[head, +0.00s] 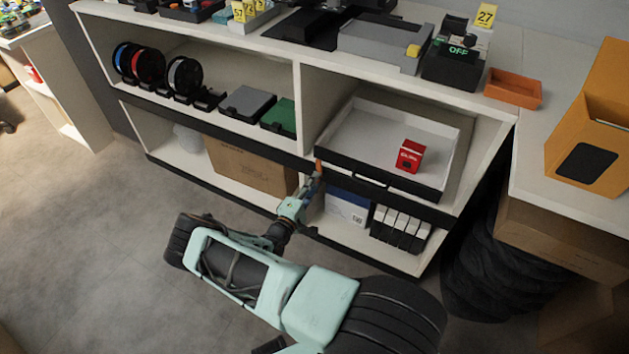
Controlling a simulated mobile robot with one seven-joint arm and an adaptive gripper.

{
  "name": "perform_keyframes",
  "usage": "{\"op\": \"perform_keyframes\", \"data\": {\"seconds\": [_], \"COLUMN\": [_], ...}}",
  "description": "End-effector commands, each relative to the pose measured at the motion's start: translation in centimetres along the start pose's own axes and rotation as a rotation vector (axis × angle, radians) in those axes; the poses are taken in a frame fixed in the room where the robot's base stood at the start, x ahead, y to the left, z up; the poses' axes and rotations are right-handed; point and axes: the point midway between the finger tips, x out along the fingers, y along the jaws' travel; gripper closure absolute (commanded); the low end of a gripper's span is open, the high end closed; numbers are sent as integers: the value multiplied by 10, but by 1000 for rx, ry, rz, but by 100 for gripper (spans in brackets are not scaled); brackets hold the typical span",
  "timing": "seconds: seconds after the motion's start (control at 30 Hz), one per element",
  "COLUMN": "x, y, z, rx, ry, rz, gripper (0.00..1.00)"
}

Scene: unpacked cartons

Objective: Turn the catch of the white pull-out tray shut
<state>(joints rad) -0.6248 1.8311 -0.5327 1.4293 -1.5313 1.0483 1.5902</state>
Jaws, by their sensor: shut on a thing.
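The white pull-out tray (364,139) sits in the right bay of the shelf unit, with a dark front edge and a small red box (410,157) inside it. A small orange catch (318,166) shows at the tray's front left corner, beside the shelf divider. My gripper (315,176) reaches up from below to this corner and is shut on the orange catch. The fingers are small in the picture and partly cover the catch, so its exact turn cannot be made out.
Below the tray stand a white-and-blue box (347,207) and several black-and-white cartridges (400,226), close to my arm. A brown carton (250,165) lies to the left. Dark tyre-like rings (500,275) stand at right. Floor at left is clear.

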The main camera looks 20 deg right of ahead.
Motion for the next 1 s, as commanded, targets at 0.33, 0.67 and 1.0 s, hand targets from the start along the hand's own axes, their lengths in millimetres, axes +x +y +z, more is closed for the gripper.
{"op": "perform_keyframes", "data": {"seconds": [0.33,0.67,1.0], "x": [-1,-1,0], "y": [-1,-1,-1], "z": [0,0,0], "rx": [103,116,114], "ry": [0,0,0], "rz": [-2,-2,-1], "gripper": [100,100,63]}}
